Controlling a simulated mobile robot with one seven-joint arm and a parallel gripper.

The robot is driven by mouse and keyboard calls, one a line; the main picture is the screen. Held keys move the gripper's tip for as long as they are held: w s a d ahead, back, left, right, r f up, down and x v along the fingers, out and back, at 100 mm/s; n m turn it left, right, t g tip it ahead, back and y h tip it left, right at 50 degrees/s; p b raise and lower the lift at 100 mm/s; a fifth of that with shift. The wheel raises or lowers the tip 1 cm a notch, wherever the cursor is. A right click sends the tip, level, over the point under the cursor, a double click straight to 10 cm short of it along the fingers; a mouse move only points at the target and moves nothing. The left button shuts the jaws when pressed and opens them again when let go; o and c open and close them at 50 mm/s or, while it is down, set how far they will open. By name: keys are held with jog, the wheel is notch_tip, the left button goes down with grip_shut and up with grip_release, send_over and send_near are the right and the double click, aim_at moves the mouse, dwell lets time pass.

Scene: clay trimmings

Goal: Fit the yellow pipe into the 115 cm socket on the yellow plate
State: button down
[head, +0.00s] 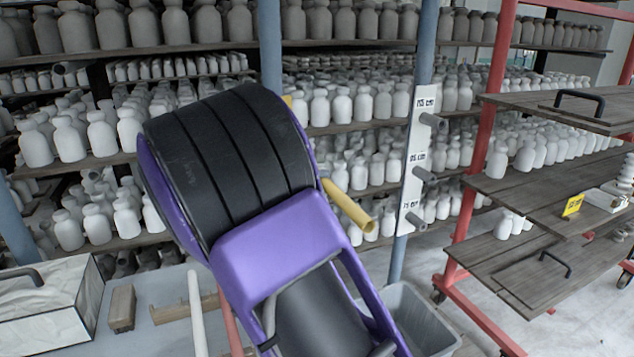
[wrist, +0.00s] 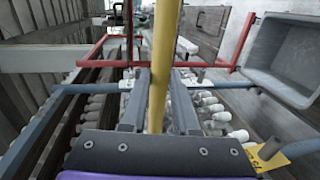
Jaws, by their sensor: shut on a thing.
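The yellow pipe (head: 350,210) juts out to the right from behind my arm in the head view. In the wrist view the pipe (wrist: 160,55) runs between the fingers of my gripper (wrist: 157,82), which is shut on it. The head view hides the gripper behind my arm. A sliver of the yellow plate (head: 288,101) shows on the left blue post, mostly covered by my arm. The yellow plate (wrist: 270,156) with a grey socket shows at lower right in the wrist view, apart from the pipe.
A white plate (head: 415,160) on the right blue post carries grey sockets labelled 115, 95 and 75 cm. Shelves of pale bottles (head: 365,100) stand behind. A red rack (head: 480,120) with boards is at right. A grey bin (head: 420,320) stands below.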

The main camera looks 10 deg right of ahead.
jog(key=shift+w+a+p, duration=0.2)
jog(key=shift+w+p, duration=0.2)
jog(key=shift+w, duration=0.65)
jog(key=shift+w+a+p, duration=0.15)
jog(key=shift+w+p, duration=0.25)
jog(key=shift+w, duration=0.6)
jog(key=shift+w+a+p, duration=0.25)
jog(key=shift+w+p, duration=0.45)
jog(key=shift+w, duration=0.6)
jog(key=shift+w+a+p, duration=0.25)
jog(key=shift+w+p, duration=0.4)
jog(key=shift+w, duration=0.6)
jog(key=shift+w+a, duration=0.25)
jog(key=shift+w, duration=1)
jog(key=shift+w+a, duration=0.25)
jog(key=shift+w, duration=0.95)
jog(key=c, duration=0.6)
grip_release()
jog(key=shift+s+a, duration=0.1)
jog(key=shift+a, duration=0.1)
